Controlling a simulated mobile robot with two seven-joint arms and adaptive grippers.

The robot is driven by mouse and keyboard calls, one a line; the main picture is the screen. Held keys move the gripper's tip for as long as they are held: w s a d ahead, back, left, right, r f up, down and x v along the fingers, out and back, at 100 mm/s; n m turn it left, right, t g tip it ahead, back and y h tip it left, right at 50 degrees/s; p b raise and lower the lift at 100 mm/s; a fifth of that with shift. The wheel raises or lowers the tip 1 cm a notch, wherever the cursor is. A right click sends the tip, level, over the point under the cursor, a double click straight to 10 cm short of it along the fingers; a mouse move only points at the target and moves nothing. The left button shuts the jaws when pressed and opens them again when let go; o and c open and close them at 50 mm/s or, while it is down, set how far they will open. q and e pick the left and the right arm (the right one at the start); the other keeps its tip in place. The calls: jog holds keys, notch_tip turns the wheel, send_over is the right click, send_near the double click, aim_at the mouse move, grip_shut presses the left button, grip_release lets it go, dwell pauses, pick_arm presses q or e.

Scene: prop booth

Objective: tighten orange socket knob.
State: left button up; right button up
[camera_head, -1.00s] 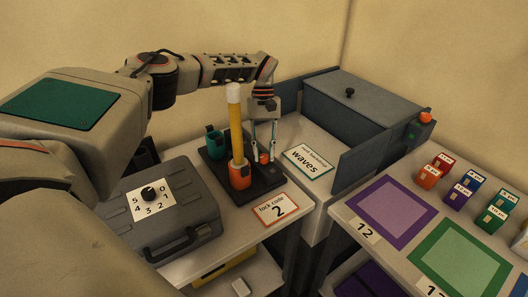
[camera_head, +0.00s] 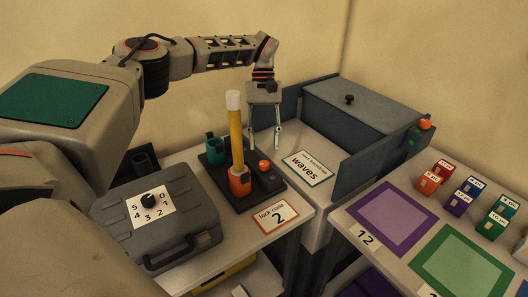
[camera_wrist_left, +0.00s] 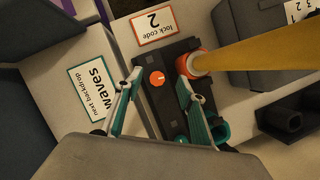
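The orange knob (camera_head: 264,165) is small and round, on the black base (camera_head: 270,188) beside the orange socket (camera_head: 240,184). It also shows in the left wrist view (camera_wrist_left: 157,78), with a pale mark on top. A yellow tube (camera_head: 236,135) with a white top stands upright in the orange socket. My left gripper (camera_head: 264,144) is open and empty, its fingers pointing down above and just behind the knob. In the left wrist view, the knob appears between the two spread fingertips (camera_wrist_left: 160,84). My right gripper is not in view.
A teal socket (camera_head: 213,151) stands behind the orange one. A grey case (camera_head: 185,220) with a dial lies left, a lock code card (camera_head: 277,214) in front. A "waves" card (camera_head: 307,167) lies right, beside a grey-blue box (camera_head: 365,112). Coloured mats and blocks are farther right.

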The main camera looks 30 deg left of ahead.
pick_arm(q)
notch_tip(320, 180, up, 3)
jog(key=shift+f, duration=0.2)
